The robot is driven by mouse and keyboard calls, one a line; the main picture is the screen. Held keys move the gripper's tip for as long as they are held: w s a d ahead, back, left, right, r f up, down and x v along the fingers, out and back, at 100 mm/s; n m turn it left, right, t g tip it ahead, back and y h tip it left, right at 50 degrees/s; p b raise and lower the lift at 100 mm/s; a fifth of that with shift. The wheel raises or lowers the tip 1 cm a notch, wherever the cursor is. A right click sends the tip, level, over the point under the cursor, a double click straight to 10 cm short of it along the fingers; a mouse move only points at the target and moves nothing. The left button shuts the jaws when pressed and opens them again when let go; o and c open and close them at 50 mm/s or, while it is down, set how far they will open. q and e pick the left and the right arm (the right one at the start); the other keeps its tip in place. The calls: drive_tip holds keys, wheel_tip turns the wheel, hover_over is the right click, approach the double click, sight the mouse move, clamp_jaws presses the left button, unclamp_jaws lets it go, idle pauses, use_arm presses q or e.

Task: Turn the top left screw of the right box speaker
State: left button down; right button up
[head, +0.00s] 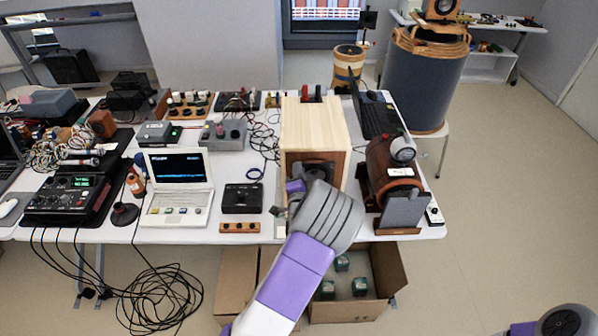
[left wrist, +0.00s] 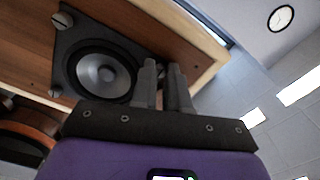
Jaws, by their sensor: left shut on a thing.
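The wooden box speaker (head: 313,125) stands near the middle of the table, its front partly hidden by my left arm. In the left wrist view its brown front (left wrist: 33,62) carries a round driver (left wrist: 102,74) on a dark plate. One slotted screw (left wrist: 62,20) and another (left wrist: 55,91) show at the plate's corners. My left gripper (left wrist: 163,68) is at another corner of the plate and shut on a screw that its fingers hide. In the head view this gripper (head: 295,187) is at the speaker's front. My right gripper is out of view.
A red-brown barrel-shaped device (head: 380,160) stands just right of the speaker. A white laptop (head: 178,205) and a black box (head: 241,198) sit to its left. An open carton (head: 385,270) is below the table edge. Loose cables (head: 160,300) lie on the floor.

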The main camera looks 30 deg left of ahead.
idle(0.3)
use_arm(q)
drive_tip(key=c, duration=1.4)
unclamp_jaws()
drive_tip(key=shift+s, duration=0.1)
drive_tip(key=v, duration=0.7)
drive_tip(key=shift+s, duration=0.2)
drive_tip(key=shift+d, duration=0.1)
